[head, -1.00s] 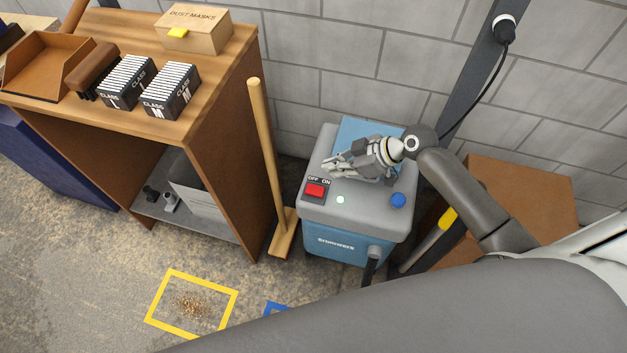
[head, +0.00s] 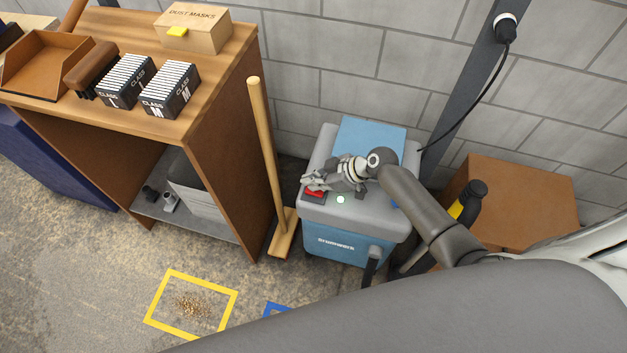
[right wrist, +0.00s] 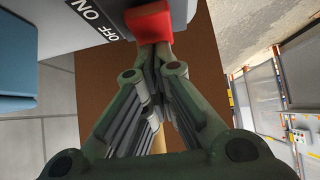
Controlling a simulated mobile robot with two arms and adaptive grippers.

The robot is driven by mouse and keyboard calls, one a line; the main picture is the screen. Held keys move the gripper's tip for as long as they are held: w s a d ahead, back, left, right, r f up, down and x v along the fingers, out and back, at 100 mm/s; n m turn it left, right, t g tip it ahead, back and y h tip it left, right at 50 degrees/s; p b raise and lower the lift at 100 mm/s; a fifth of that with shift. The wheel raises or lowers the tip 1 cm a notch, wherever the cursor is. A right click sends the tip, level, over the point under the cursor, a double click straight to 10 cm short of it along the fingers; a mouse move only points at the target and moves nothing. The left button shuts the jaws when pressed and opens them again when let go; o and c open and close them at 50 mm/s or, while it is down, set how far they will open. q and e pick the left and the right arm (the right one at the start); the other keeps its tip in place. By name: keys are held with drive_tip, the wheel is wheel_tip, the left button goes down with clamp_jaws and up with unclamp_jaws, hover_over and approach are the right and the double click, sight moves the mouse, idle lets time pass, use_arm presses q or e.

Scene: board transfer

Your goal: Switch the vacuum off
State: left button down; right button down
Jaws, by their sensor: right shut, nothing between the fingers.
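The vacuum (head: 345,243) is a blue box with a grey top, standing against the wall in the head view. Its red rocker switch (head: 314,194) is at the top's front left, partly covered by my right gripper (head: 305,183). A small pale green light (head: 340,199) glows beside it. My right gripper is shut and empty, its fingertips at the switch. In the right wrist view the fingertips (right wrist: 155,50) meet the edge of the red switch (right wrist: 150,22), next to the OFF and ON label (right wrist: 97,20). I cannot tell whether they touch it or which side is down. My left gripper is not in view.
A broom (head: 268,160) stands left of the vacuum, beside a wooden shelf unit (head: 225,140). A cardboard box (head: 530,200) is at the right. A black cable (head: 475,105) runs up to a wall socket. A yellow floor frame (head: 203,275) surrounds debris.

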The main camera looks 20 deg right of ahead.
drive_tip(key=shift+a+p, duration=0.15)
drive_tip(key=shift+p, duration=0.15)
drive_tip(key=shift+w+f+g+h, duration=0.1)
drive_tip(key=shift+f+g+h, duration=0.05)
drive_tip(key=shift+g+h, duration=0.15)
drive_tip(key=shift+f, duration=0.1)
drive_tip(key=shift+s+d, duration=0.5)
drive_tip(key=shift+d, duration=0.15)
